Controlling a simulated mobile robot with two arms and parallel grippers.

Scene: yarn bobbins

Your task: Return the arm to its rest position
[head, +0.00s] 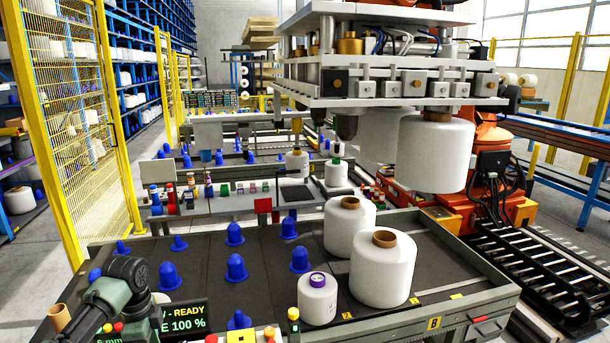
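A dark grey-green jointed arm section (128,276), which looks like my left arm, reaches into the lower left of the head view. It is over the near left corner of the bobbin table (190,290). Its bend hides part of the table and of the display. No gripper fingers can be made out on it. My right arm and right gripper do not show.
White bobbins (383,270) stand on the table's right side, among blue pegs (236,268). A small purple-topped bobbin (317,298) stands near the front edge. A display (186,318) and a brown tube (60,318) are close to the arm. An overhead machine (390,85) holds large bobbins.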

